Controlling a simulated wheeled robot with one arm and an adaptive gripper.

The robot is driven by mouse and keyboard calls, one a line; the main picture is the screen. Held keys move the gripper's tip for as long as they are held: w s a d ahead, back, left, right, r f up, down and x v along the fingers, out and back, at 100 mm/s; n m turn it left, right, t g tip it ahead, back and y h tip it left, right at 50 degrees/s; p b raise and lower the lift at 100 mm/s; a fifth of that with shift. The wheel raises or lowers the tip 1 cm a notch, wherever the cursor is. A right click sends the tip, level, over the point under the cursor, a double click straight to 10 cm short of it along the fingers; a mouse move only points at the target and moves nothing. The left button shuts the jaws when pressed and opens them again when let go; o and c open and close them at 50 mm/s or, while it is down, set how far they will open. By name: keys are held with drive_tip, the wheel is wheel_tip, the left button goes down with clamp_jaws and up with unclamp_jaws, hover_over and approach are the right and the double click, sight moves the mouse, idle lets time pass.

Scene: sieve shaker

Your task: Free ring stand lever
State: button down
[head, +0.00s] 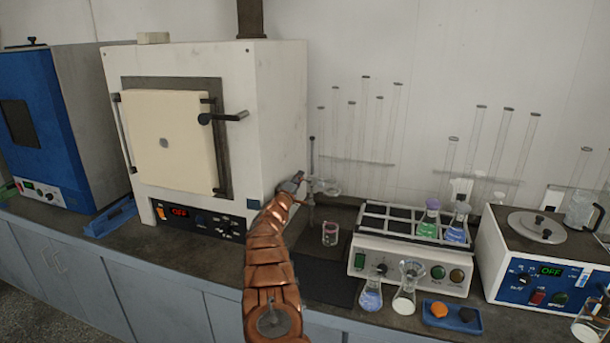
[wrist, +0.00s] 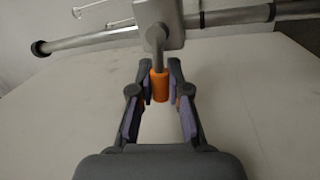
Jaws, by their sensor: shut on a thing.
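The ring stand (head: 312,150) stands on the bench between the furnace and the shaker, with a ring at its right side. In the wrist view, its grey clamp block (wrist: 159,22) sits on a metal rod (wrist: 95,37). The lever (wrist: 159,86) is a grey shaft with an orange tip sticking out from the block. My gripper (head: 296,180) is beside the stand. In the wrist view, my gripper (wrist: 160,76) has its two fingers shut on the orange tip of the lever. The lever is hidden by my arm in the head view.
A white furnace (head: 275,110) is close on the left. A beaker with red liquid (head: 330,233) stands near the stand's base on a dark mat (head: 325,280). A shaker (head: 400,258) with flasks is on the right, with tall glass tubes (head: 350,130) behind.

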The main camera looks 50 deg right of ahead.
drive_tip(key=shift+s+f, duration=0.1)
drive_tip(key=shift+f, duration=0.3)
drive_tip(key=c, duration=1.1)
unclamp_jaws()
drive_tip(key=shift+a+r, duration=0.1)
drive_tip(key=shift+r, duration=0.1)
